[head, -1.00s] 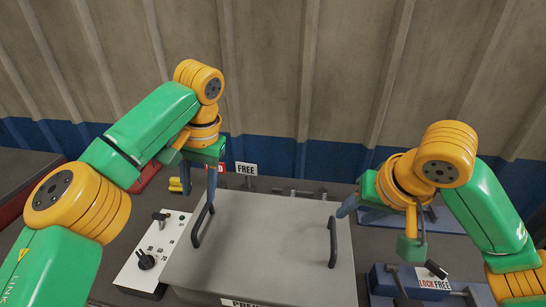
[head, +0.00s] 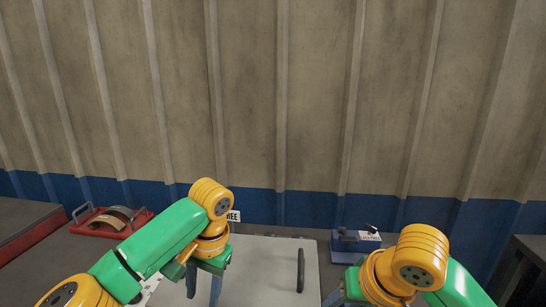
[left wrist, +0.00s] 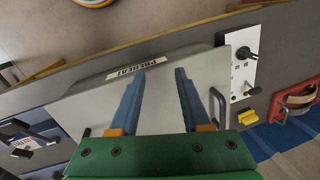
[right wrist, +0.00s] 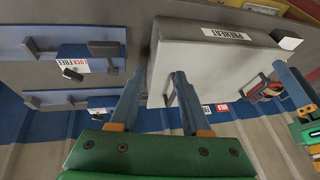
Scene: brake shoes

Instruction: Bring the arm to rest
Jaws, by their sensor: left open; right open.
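My left gripper (head: 204,285) is low in the head view, its blue fingers pointing down by the grey preheat box (head: 258,262). In the left wrist view its fingers (left wrist: 158,74) are apart with nothing between them, over the box lid (left wrist: 90,105); a dark handle (left wrist: 219,106) lies beside one finger. My right gripper (head: 338,293) is partly cut off at the bottom of the head view. In the right wrist view its fingers (right wrist: 157,76) are apart and empty near the box's edge (right wrist: 205,62), with a dark handle (right wrist: 167,93) seen between them.
A blue fixture (head: 350,252) with a lock/free label stands behind my right arm. A red holder (head: 90,226) with a curved brake shoe is at the far left. A control panel (left wrist: 243,70) with knobs adjoins the box. A ribbed wall (head: 270,100) closes the back.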

